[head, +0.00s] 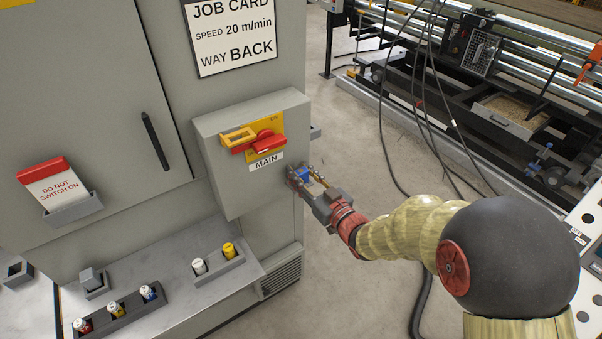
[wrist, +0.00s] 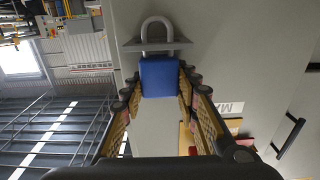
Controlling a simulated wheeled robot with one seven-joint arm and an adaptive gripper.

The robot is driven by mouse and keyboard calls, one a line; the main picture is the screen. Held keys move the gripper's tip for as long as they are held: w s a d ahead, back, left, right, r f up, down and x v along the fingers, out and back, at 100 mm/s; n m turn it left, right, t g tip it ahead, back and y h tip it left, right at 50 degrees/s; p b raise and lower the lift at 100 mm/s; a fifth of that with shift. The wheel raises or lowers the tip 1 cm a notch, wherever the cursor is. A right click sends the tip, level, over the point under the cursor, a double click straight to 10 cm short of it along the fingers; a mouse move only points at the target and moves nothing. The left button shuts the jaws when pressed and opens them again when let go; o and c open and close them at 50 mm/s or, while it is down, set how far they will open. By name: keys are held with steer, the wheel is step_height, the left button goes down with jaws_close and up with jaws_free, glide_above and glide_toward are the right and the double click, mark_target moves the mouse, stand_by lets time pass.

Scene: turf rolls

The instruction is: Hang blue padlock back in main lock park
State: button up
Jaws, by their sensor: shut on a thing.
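A small grey bracket (head: 315,132) shows at the box's right edge in the head view. The red switch handle (head: 268,142) sits on a yellow plate.
On the ledge (head: 205,289), holders carry red, yellow, blue and white capped items (head: 116,308). A "DO NOT SWITCH ON" card (head: 56,188) stands in a pocket at left. Cables (head: 385,130) hang to the right. Bare floor (head: 350,110) lies beside the cabinet.

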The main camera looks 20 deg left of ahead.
steer(key=shift+f+b, duration=0.3)
steer(key=shift+f, duration=0.15)
steer(key=o, duration=1.3)
steer(key=v, duration=1.2)
